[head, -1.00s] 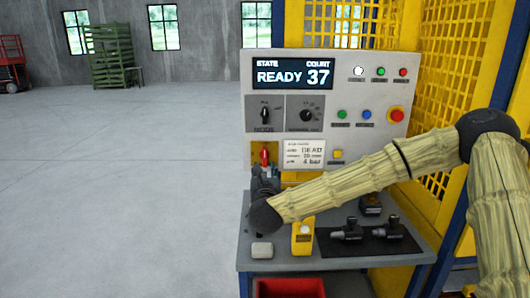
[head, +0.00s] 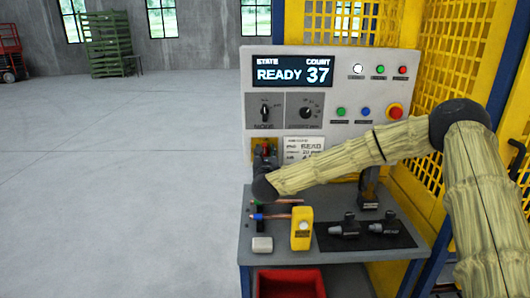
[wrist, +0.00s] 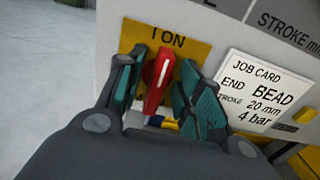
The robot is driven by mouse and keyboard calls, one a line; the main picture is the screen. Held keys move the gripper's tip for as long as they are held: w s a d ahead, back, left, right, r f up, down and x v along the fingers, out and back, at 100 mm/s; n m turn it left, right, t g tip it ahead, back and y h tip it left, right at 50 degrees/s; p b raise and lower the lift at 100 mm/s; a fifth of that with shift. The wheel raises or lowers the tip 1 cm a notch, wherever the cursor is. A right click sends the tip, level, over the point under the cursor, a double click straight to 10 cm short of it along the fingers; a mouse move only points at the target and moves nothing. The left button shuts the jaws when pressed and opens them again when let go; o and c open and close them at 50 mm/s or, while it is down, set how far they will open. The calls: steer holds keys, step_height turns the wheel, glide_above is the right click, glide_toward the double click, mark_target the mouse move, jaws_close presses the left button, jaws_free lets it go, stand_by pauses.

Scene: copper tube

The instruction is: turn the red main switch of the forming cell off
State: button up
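The red main switch (wrist: 158,80) is a red handle with a white line, on a yellow plate (wrist: 186,42) marked "I ON". It stands nearly upright, its top leaning slightly right in the wrist view. My gripper (wrist: 157,86) is open, with one green-padded finger on each side of the handle; a narrow gap shows on both sides. In the head view the gripper (head: 265,160) is at the panel's lower left and covers much of the switch, leaving a little red (head: 266,144) visible.
The panel's display (head: 292,70) reads READY 37. A job card (wrist: 262,92) is right of the switch. Below, the bench (head: 275,228) holds a yellow block (head: 301,228), a small white block (head: 262,244) and black fittings (head: 345,226). Open floor lies to the left.

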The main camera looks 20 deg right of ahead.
jaws_close()
steer(key=shift+f+n+b, duration=0.1)
steer(key=shift+n+b, duration=0.2)
steer(key=shift+b, duration=0.3)
steer(key=shift+a+f+n+b, duration=0.1)
steer(key=shift+n+b, duration=0.5)
steer(key=shift+b, duration=0.2)
steer(key=n+b, duration=0.4)
steer(key=shift+w+a, duration=0.1)
steer(key=shift+a, duration=0.05)
steer(key=n+b, duration=0.3)
steer(key=n, duration=0.3)
steer(key=shift+a+n, duration=0.15)
steer(key=shift+n, duration=0.25)
steer(key=n+b, duration=0.1)
steer(key=n, duration=0.4)
steer(key=shift+f, duration=0.2)
steer(key=shift+n, duration=0.3)
